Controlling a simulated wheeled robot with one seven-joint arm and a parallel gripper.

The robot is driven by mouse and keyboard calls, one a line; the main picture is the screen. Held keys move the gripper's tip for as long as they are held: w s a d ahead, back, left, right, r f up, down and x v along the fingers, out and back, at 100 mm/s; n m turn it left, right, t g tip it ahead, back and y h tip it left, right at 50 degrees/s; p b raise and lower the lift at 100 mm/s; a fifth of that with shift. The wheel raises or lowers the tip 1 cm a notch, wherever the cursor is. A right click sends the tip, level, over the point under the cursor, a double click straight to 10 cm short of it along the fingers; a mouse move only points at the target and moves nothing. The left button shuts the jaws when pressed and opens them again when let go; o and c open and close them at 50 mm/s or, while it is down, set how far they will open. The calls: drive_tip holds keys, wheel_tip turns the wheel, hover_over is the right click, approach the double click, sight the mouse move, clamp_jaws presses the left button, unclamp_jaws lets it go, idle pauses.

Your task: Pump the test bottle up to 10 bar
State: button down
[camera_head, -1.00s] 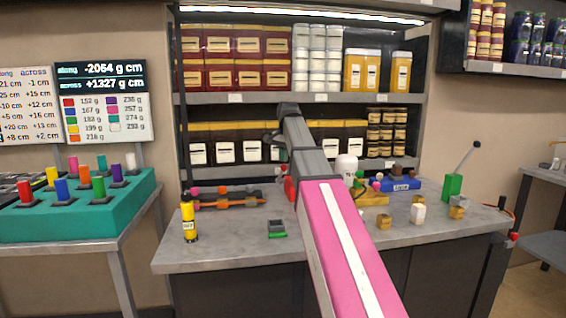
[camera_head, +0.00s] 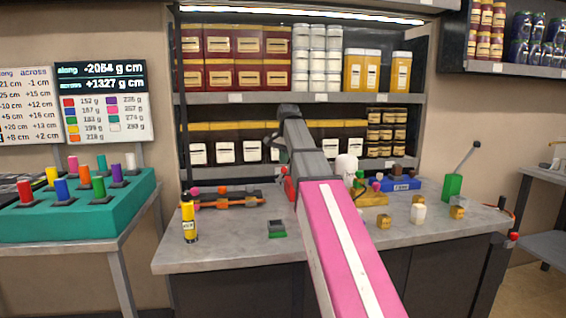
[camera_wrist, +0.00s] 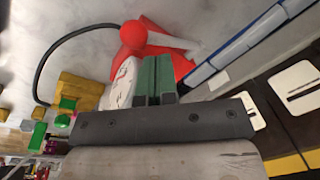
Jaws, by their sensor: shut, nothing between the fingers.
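In the wrist view my gripper (camera_wrist: 156,72) is shut, its green fingers together with nothing between them. Just beyond the fingertips is a red body (camera_wrist: 135,62) with a red ball knob (camera_wrist: 133,33) and a pale bar beside it. A round white face (camera_wrist: 121,84), perhaps a dial, lies beside the fingers and is partly covered; I cannot read it. A black hose (camera_wrist: 62,42) curves away to the left. In the head view my arm hides the gripper. A white rounded object (camera_head: 346,166), possibly the bottle, stands behind my arm; I cannot tell whether anything touches it.
On the grey bench (camera_head: 235,245) are a yellow bottle (camera_head: 188,220), an orange and dark tool (camera_head: 228,200), a small green-based device (camera_head: 277,228), yellow and white blocks, a blue case (camera_head: 402,185) and a green block with a lever (camera_head: 452,187). Stocked shelves rise behind. The front left is fairly clear.

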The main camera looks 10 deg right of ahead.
sight(287, 170)
drive_tip(key=shift+s+f, duration=1.1)
drive_tip(key=shift+f, duration=0.25)
drive_tip(key=shift+s+f, duration=1.1)
drive_tip(key=shift+f, duration=0.2)
idle(4.9)
